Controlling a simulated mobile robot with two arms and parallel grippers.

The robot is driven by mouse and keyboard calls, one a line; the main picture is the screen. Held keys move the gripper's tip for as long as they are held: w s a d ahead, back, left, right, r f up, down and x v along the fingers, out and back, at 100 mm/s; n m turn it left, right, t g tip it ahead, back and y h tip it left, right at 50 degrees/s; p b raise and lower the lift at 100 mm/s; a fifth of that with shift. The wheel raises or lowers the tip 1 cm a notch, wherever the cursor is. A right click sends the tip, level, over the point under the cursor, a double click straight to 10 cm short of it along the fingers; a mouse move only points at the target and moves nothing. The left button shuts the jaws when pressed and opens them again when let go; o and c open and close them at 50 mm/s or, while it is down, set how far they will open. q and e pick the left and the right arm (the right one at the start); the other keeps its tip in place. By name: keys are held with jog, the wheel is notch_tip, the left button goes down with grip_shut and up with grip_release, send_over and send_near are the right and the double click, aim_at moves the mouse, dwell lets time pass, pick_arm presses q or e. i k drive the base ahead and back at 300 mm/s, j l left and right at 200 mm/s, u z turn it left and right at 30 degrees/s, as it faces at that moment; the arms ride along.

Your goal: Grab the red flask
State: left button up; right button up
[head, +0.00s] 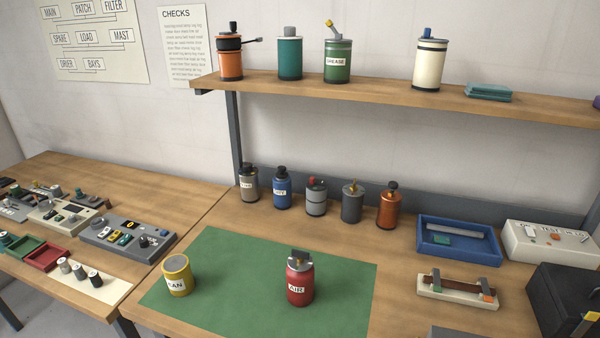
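A red flask (299,284) with a white label reading AIR and a grey metal top stands upright on the green mat (340,262) on the workbench. It is right of the middle of the mat, near the bench's front, and nothing touches it. Neither of my grippers shows in the head view.
A yellow can (179,278) stands on the mat left of the flask. A row of small canisters (316,200) stands behind the mat. A blue tray (458,240), a white box (550,245) and a black case (563,300) are right. A shelf (385,95) with canisters hangs above.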

aim_at(300, 276)
jog(key=j, duration=0.75)
jog(key=j+z, duration=0.15)
jog(key=j, duration=0.55)
jog(key=k, duration=0.05)
